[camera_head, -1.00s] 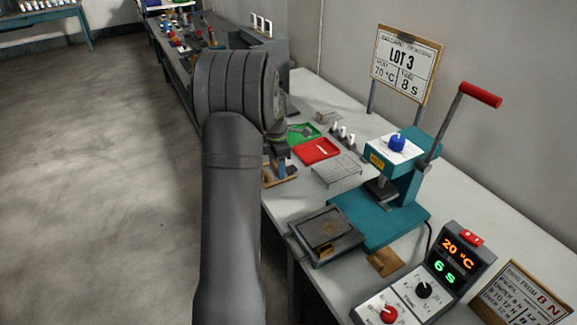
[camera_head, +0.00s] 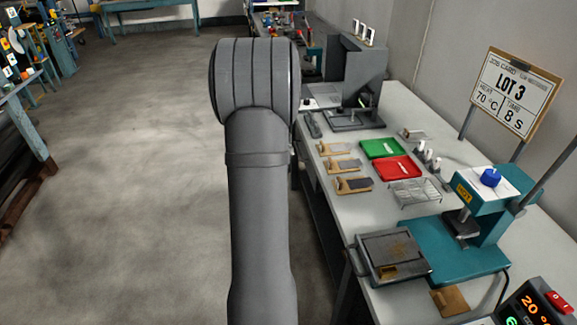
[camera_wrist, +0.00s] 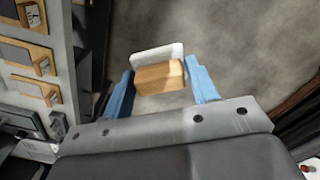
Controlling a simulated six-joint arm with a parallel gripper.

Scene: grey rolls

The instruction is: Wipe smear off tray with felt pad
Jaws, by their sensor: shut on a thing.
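My gripper (camera_wrist: 160,85) shows in the wrist view, its two blue fingers shut on a wooden block with a white layer along its far side, which looks like the felt pad (camera_wrist: 158,52). The block is held over bare grey floor, clear of the bench. In the head view my arm hides the gripper and the pad. A dark grey square tray (camera_head: 378,248) sits at the bench's front edge, left of the teal press. A faint brownish smear (camera_head: 401,247) shows on it, and a yellow-brown piece lies at its near side.
The bench also holds a green tray (camera_head: 383,148), a red tray (camera_head: 397,168), a wire rack (camera_head: 415,191) and several wood-and-grey pieces (camera_head: 354,185) along its left edge. The teal press (camera_head: 470,262) stands at the right. Open floor (camera_head: 150,190) lies left of my arm.

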